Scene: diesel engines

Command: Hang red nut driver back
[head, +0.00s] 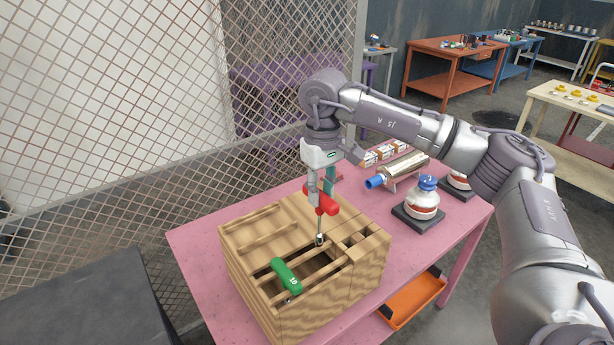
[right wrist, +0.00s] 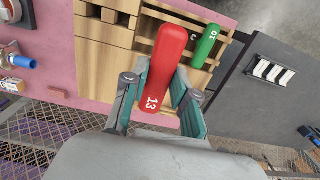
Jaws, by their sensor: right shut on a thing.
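The red nut driver (head: 326,200) has a T-shaped handle marked 13 and a metal shaft pointing down. My right gripper (head: 321,190) is shut on its red handle, which also shows between the fingers in the right wrist view (right wrist: 164,68). The driver hangs upright over the wooden rack (head: 305,318), its socket end near the slats at the rack's right part. I cannot tell whether the shaft is between the slats or above them. A green nut driver (head: 286,275) marked 10 hangs in the front slot of the rack. My left gripper is out of view.
The rack stands on a pink table (head: 200,250). An orange tray (head: 412,302) sits below. A wire mesh fence (head: 180,130) runs behind.

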